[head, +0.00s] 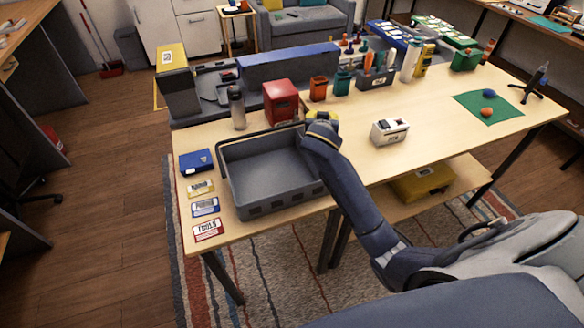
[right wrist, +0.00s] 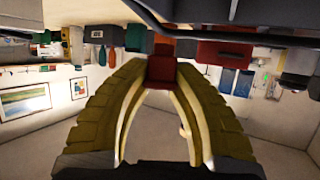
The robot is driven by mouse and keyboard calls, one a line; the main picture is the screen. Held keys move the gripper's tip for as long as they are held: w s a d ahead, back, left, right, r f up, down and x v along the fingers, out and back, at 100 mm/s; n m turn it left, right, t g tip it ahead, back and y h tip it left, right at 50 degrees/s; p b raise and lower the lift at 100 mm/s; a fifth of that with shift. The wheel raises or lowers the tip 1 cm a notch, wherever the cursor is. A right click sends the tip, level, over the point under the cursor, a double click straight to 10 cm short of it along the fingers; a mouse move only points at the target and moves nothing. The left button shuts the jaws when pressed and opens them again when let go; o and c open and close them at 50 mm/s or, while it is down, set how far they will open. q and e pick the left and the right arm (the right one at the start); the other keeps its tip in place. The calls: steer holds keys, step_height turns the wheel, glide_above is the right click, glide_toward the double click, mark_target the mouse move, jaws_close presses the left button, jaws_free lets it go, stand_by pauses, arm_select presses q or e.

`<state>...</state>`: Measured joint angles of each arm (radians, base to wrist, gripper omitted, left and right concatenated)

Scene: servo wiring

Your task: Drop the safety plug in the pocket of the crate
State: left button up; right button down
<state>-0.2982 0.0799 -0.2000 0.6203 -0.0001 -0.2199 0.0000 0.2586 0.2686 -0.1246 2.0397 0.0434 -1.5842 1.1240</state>
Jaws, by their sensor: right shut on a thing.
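The grey crate (head: 262,208) with a dark handle stands at the front left of the table, and its inside looks empty. I cannot make out a separate pocket. My right gripper (head: 322,118) is over the crate's far right corner, mostly hidden behind its own wrist in the head view. In the right wrist view its two yellow fingers (right wrist: 161,80) are shut on a small dark red block (right wrist: 161,70), which looks like the safety plug. The plug is hidden in the head view. My left gripper is not in view.
A red box (head: 280,102) and a grey bottle (head: 237,107) stand just behind the crate. A blue box (head: 196,161) and label cards (head: 206,207) lie left of it. A white device (head: 390,131) stands to the right, with bare table around it.

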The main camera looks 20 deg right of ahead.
steer(key=shift+f, duration=0.25)
steer(key=c, duration=1.1)
jaws_free()
steer(key=v, duration=1.2)
